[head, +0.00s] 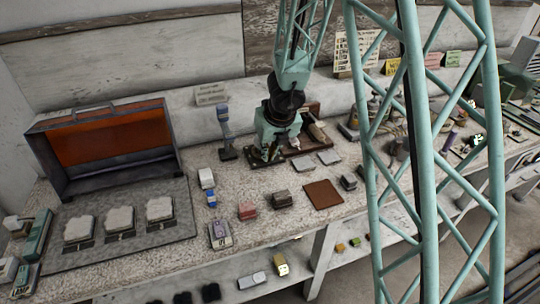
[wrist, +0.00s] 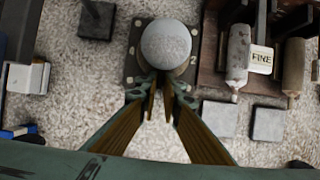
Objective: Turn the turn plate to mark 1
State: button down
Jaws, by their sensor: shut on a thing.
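The turn plate (wrist: 134,72) is a dark base with pale dots around it, under a round pale grey plaster sphere (wrist: 167,44). A pale figure 2 shows at its right edge. My gripper (wrist: 163,76) has its fingers close together at the near edge of the sphere, shut on a narrow part of the turn plate that they mostly hide. The gap is much narrower than the sphere. In the head view my gripper (head: 268,150) is low over the bench, and it largely covers the plate. Mark 1 cannot be made out.
A wooden rack with a FINE label (wrist: 261,58) stands close on the right. Two grey square slabs (wrist: 219,118) lie in front of it. A grey stand (head: 225,135) is to the left. A brown mat (head: 323,194) lies nearer on the speckled bench.

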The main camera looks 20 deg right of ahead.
jog(key=shift+w, duration=0.1)
dwell(0.4)
jog(key=c, duration=2.8)
grip_release()
jog(key=shift+a, duration=0.1)
